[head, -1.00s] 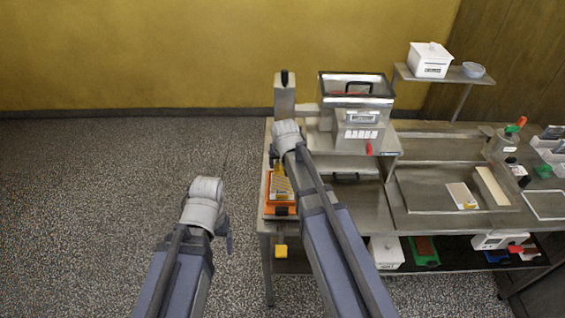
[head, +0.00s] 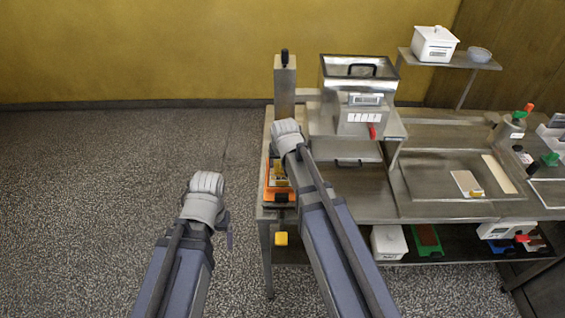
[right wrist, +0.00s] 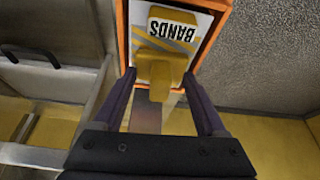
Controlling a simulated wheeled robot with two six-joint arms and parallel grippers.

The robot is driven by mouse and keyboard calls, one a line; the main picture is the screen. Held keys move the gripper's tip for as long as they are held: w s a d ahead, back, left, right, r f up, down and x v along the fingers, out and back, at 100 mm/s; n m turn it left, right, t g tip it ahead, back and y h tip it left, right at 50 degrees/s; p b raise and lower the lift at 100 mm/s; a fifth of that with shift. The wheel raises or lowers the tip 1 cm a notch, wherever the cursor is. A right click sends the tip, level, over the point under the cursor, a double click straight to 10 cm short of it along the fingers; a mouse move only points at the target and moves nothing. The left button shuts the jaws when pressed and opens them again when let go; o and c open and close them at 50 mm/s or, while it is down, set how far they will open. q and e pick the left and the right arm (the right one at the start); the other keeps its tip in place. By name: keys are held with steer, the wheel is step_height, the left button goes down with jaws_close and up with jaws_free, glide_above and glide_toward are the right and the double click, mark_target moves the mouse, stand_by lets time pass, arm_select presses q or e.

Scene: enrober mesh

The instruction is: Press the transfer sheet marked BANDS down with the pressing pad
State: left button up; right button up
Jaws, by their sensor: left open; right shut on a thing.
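The transfer sheet marked BANDS (right wrist: 193,45) lies in or just over an orange frame (right wrist: 210,50) in the right wrist view. It is pale with yellow stripes. The orange frame also shows in the head view (head: 277,197) at the table's left front corner. My right gripper (right wrist: 160,88) is shut on a yellow grip piece (right wrist: 160,68) at the sheet's near edge. I cannot tell whether this piece belongs to the sheet or to a pad on it. In the head view my right gripper is mostly hidden by its wrist. My left gripper (head: 229,238) is open and empty over the floor.
A steel machine (head: 357,95) stands right behind my right arm. A shallow tray (head: 430,165) with a pale sheet (head: 467,184) lies further right. A yellow block (head: 281,239) shows below the front edge. Boxes fill the lower shelf. The floor at left is clear.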

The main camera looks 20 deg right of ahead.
steer(key=shift+f+b, duration=0.55)
steer(key=shift+b, duration=0.05)
stand_by(1.6)
steer(key=shift+r, duration=0.15)
step_height(320, 180, up, 7)
steer(key=p, duration=0.7)
steer(key=shift+f, duration=0.2)
